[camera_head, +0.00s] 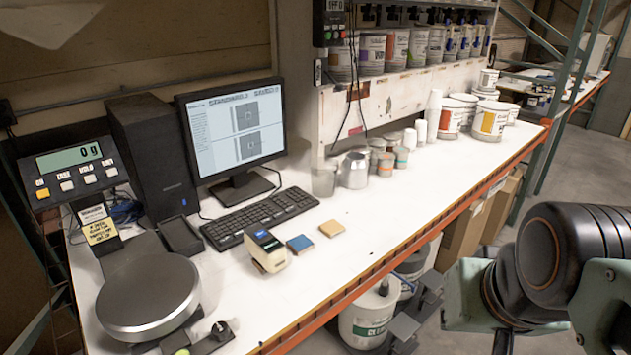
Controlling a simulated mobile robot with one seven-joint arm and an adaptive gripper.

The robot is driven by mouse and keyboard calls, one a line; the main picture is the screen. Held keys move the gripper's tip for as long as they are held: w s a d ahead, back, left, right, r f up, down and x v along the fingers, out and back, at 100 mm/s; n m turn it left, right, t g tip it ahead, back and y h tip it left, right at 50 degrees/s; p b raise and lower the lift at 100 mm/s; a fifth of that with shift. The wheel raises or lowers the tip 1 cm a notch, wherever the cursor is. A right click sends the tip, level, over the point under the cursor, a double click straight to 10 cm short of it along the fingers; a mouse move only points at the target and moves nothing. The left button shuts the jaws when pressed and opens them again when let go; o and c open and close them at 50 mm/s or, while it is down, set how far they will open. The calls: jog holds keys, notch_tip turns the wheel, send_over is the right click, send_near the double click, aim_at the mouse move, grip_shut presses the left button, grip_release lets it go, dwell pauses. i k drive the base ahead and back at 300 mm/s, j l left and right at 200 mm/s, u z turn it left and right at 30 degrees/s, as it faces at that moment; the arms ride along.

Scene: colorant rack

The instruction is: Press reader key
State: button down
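The reader (266,250) is a small white and tan boxy device standing on the white bench, in front of the keyboard. Its dark top face carries a small blue area (263,233); I cannot make out a separate key at this size. My arm shows at the right edge, over the floor in front of the bench and well apart from the reader. My gripper's fingertips do not show. Nothing touches the reader.
A blue tile (299,243) and a tan tile (332,228) lie right of the reader. A keyboard (259,216) and monitor (236,132) stand behind it. A round scale (148,293) is at left. Cups and tubs line the back. The bench's front right is clear.

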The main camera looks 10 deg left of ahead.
aim_at(259, 234)
jog(key=i+u, duration=0.45)
jog(key=i+l+u, duration=0.15)
jog(key=i+u, duration=0.35)
jog(key=i+l+z, duration=0.1)
jog(key=u, duration=0.25)
